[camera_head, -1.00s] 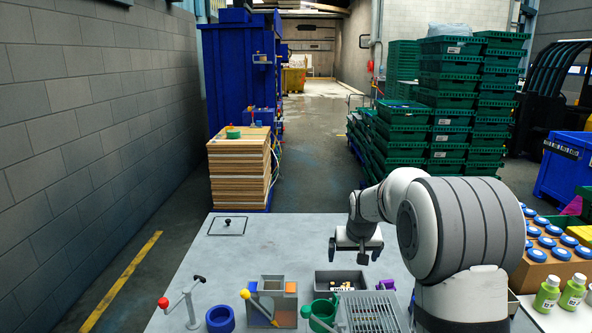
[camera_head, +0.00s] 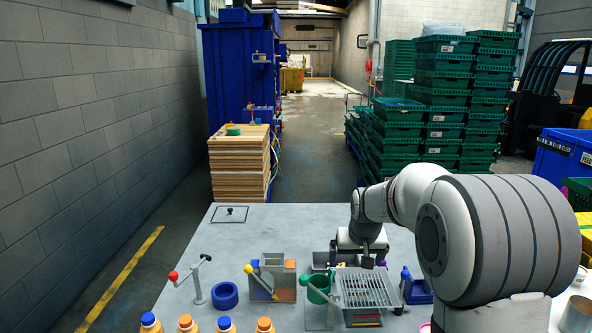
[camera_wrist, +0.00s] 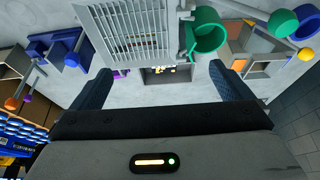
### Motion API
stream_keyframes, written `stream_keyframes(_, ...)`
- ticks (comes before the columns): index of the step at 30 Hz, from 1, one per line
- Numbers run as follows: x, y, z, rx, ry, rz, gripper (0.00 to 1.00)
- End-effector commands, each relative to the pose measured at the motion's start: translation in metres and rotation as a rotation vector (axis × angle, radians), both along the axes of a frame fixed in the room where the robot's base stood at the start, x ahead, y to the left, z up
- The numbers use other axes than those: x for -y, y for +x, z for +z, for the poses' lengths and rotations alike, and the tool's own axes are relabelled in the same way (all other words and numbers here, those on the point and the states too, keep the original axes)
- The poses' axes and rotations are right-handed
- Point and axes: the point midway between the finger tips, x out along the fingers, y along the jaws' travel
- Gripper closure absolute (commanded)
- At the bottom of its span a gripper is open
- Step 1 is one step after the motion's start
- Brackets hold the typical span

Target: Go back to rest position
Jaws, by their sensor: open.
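My gripper (camera_head: 358,258) hangs over the grey worktable (camera_head: 240,240), at the head of my arm, fingers pointing down. In the wrist view its two dark fingers (camera_wrist: 160,88) stand wide apart with nothing between them. Beyond them, a small grey tray (camera_wrist: 168,74) with small dark and yellow pieces shows on the table. In the head view my gripper partly hides this tray (camera_head: 320,262).
A slatted grey rack (camera_head: 366,289), a green cup (camera_head: 318,288), a grey bin box (camera_head: 272,262), a blue ring (camera_head: 225,295) and a red-knobbed lever stand (camera_head: 196,284) crowd the table. Bottles (camera_head: 185,323) line the front.

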Motion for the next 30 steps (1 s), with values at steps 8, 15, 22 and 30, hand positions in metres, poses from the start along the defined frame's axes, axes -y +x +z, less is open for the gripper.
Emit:
stream_keyframes(8,-0.001,-0.067,0.003,-0.021,0.0,0.001,0.02)
stream_keyframes(15,-0.001,-0.175,-0.013,-0.06,-0.001,0.0,0.02)
stream_keyframes(22,-0.001,-0.271,-0.047,-0.1,-0.001,0.0,0.02)
stream_keyframes(30,0.0,-0.316,-0.069,-0.121,-0.002,-0.001,0.02)
